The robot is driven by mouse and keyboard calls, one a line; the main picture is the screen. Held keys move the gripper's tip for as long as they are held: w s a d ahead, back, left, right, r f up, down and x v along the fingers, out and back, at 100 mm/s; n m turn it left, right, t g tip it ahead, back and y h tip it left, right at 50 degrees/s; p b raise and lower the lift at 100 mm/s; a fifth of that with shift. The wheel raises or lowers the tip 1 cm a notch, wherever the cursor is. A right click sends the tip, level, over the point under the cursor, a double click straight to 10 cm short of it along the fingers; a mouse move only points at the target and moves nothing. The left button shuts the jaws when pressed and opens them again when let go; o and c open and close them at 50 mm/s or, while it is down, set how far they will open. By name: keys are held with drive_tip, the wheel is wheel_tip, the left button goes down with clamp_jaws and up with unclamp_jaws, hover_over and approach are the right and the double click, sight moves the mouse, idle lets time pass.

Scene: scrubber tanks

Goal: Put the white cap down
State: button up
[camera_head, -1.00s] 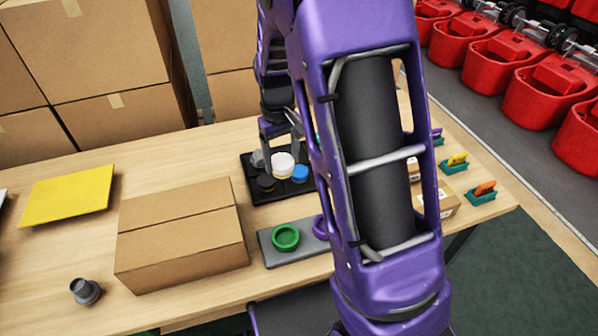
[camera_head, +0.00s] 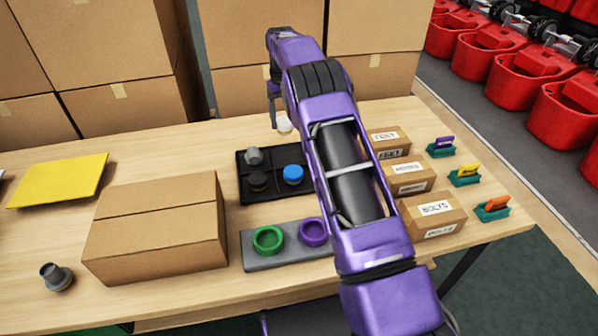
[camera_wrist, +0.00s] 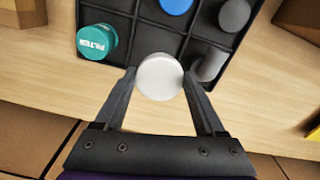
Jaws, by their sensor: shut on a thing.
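The white cap (camera_wrist: 160,77) is held between the two fingertips of my gripper (camera_wrist: 159,82) in the wrist view. In the head view, the white cap (camera_head: 285,126) shows under my gripper (camera_head: 279,117), behind the black tray (camera_head: 243,194). In the wrist view it is just outside the edge of the tray (camera_wrist: 141,40), over bare wood. I cannot tell whether its underside touches the table. The tray holds a blue cap (camera_head: 293,174), a black cap (camera_head: 257,181), a grey cap (camera_head: 254,156) and a teal cap marked FILTER (camera_wrist: 97,41); my arm hides the teal one in the head view.
A grey holder (camera_head: 290,258) with green (camera_head: 268,240) and purple (camera_head: 313,231) rings stands in front of the tray. A large carton (camera_head: 155,235) is at left, and small labelled boxes (camera_head: 433,213) are at right. Stacked cartons (camera_head: 262,95) rise behind the table.

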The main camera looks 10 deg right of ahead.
drive_tip(key=shift+w+d+f, duration=0.45)
drive_tip(key=shift+w+f, duration=0.05)
drive_tip(key=shift+f, duration=0.15)
wheel_tip(320, 180, down, 10)
drive_tip(key=shift+r+b, duration=0.1)
drive_tip(key=shift+b, duration=0.95)
drive_tip(key=o, duration=1.6)
wheel_tip(320, 180, up, 12)
drive_tip(key=shift+r+p, duration=0.1)
drive_tip(key=shift+p, duration=0.9)
